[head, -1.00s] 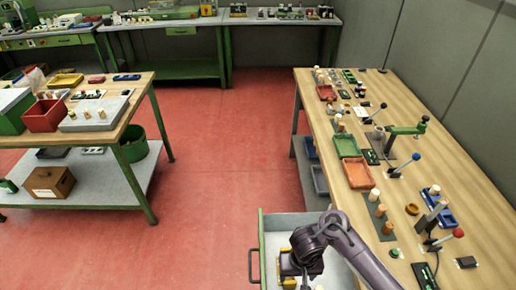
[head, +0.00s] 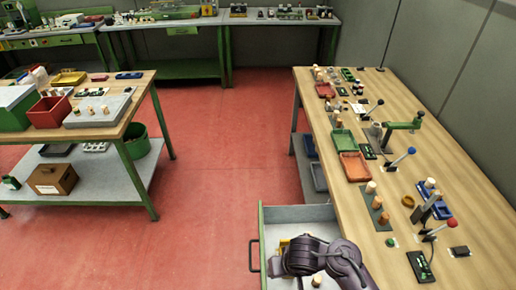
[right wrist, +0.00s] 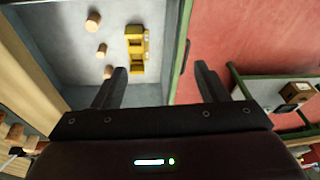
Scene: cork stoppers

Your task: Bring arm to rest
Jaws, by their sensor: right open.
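My right arm comes in at the bottom of the head view, its dark links over the open drawer (head: 300,214). In the right wrist view my right gripper (right wrist: 160,88) is open, with nothing between its two black fingers. The drawer's grey floor (right wrist: 67,50) lies below it, holding several cork stoppers (right wrist: 102,49) and a yellow block-like object (right wrist: 137,50). In the head view the arm hides most of the drawer's contents. My left gripper is not in view.
The wooden bench (head: 465,210) on the right carries a green tray (head: 344,144), an orange tray (head: 354,167), levers and corks. A second table (head: 142,90) stands at the left with a red bin (head: 48,113). Red floor (head: 215,180) between them is clear.

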